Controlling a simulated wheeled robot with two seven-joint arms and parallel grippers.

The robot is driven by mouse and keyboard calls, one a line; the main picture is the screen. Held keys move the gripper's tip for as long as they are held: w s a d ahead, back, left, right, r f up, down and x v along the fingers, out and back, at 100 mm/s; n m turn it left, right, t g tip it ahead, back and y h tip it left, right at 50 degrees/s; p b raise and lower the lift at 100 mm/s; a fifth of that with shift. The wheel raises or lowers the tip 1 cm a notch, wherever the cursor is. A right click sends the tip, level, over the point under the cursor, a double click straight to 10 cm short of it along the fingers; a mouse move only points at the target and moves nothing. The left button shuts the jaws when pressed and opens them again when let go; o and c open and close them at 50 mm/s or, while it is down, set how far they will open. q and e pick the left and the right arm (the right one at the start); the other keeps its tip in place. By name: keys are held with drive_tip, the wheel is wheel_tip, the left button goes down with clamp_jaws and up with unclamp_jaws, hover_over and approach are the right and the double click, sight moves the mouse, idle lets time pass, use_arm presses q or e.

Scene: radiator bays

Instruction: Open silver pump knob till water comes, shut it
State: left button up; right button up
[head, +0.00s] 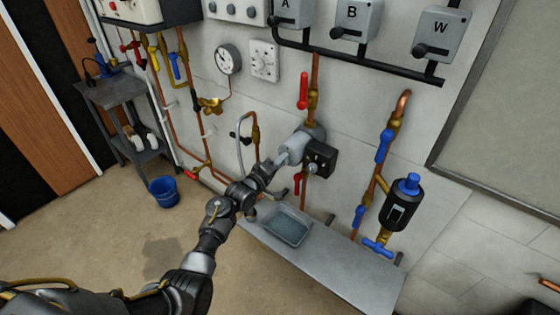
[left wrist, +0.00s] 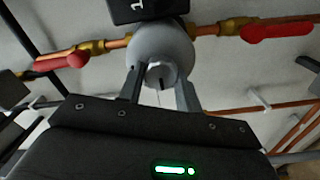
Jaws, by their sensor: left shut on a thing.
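The grey pump (head: 315,131) sits on the copper pipe at the middle of the wall, with a black box (head: 321,158) on its side. In the left wrist view, the round pump body (left wrist: 160,40) faces me and its silver knob (left wrist: 160,74) sticks out between the fingers. My left gripper (head: 284,160) is shut on the knob; it also shows in the left wrist view (left wrist: 160,92). A thin line shows below the knob; I cannot tell whether it is water. My right gripper is not in view.
A shallow grey tray (head: 286,227) lies on the low ledge (head: 330,270) below the pump. Red-handled valves (head: 303,90) sit above and below it. A black filter with a blue cap (head: 401,205) is at right. A blue bucket (head: 164,191) stands on the floor.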

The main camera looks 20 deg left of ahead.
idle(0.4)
use_arm(q)
drive_tip(key=o, duration=1)
drive_tip(key=shift+c, duration=0.2)
drive_tip(key=b+v, duration=0.2)
drive_tip(key=v, duration=0.8)
drive_tip(key=shift+s, duration=0.35)
drive_tip(key=shift+a, duration=0.1)
